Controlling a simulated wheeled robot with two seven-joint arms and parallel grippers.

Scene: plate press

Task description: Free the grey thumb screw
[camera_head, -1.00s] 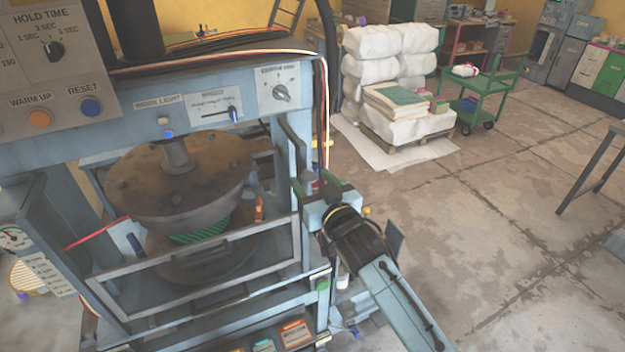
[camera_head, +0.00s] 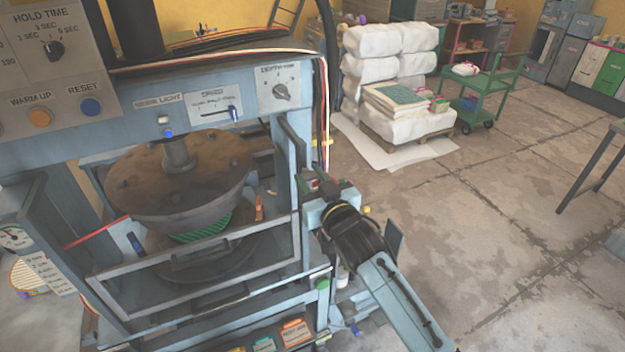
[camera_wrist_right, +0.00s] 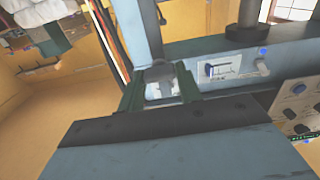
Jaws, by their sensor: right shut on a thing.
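My right gripper (camera_head: 314,187) is at the right post of the blue-grey press, its arm coming in from the lower right. In the right wrist view its two dark green fingers (camera_wrist_right: 160,84) are shut on the grey thumb screw (camera_wrist_right: 158,72), one finger on each side. The screw sits against the press post (camera_wrist_right: 137,30). In the head view the gripper hides the screw. I cannot tell how far the screw is turned. My left gripper is in neither view.
The press's round upper plate (camera_head: 180,180) hangs over a green item (camera_head: 205,229) behind a metal guard frame (camera_head: 215,262). Cables (camera_head: 322,110) run down beside the post. White sacks (camera_head: 405,125) and a green cart (camera_head: 485,90) stand farther back. The floor to the right is open.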

